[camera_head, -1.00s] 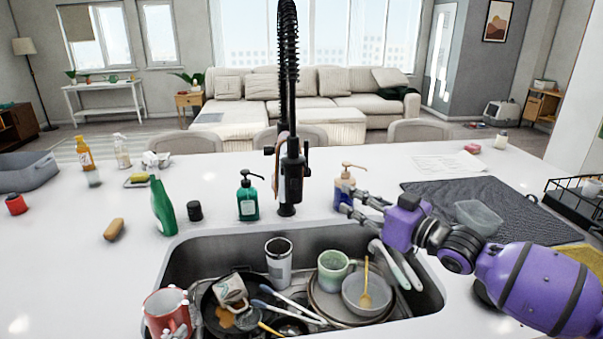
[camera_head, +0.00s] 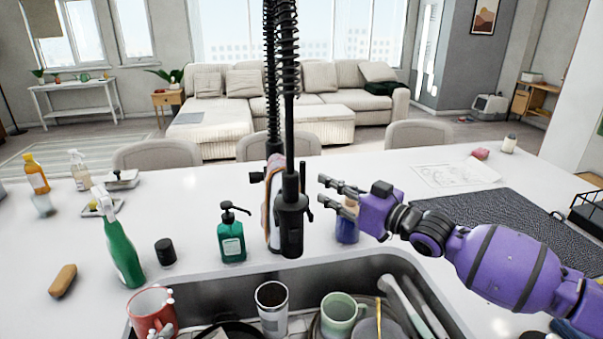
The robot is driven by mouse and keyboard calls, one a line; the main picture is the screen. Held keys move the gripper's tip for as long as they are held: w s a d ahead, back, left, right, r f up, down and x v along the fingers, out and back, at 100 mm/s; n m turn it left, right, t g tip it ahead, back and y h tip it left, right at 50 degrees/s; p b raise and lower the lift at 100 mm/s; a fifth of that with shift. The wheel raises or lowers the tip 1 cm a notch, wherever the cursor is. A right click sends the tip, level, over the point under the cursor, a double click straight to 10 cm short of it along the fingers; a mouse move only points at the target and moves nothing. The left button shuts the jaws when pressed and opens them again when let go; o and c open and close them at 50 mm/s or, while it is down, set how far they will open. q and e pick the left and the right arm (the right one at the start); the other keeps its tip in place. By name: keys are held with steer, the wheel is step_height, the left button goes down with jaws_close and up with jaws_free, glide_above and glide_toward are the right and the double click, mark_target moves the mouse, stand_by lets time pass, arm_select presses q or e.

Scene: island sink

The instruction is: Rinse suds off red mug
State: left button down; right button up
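The red mug (camera_head: 147,303) is at the lower left, by the sink's left edge. Small white blobs show there; I cannot tell suds from fingertip parts. The black faucet (camera_head: 291,215) with its spring hose stands behind the sink (camera_head: 330,274). My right gripper (camera_head: 338,195) is open and empty, fingers pointing left toward the faucet, apart from it. No water stream shows.
The sink holds a steel tumbler (camera_head: 272,309), a green mug (camera_head: 341,314) and other dishes. A green soap dispenser (camera_head: 232,240), green spray bottle (camera_head: 121,250) and black cup (camera_head: 165,251) stand left of the faucet.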

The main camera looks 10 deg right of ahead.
mark_target(305, 176)
steer(key=x, duration=1)
jaws_close()
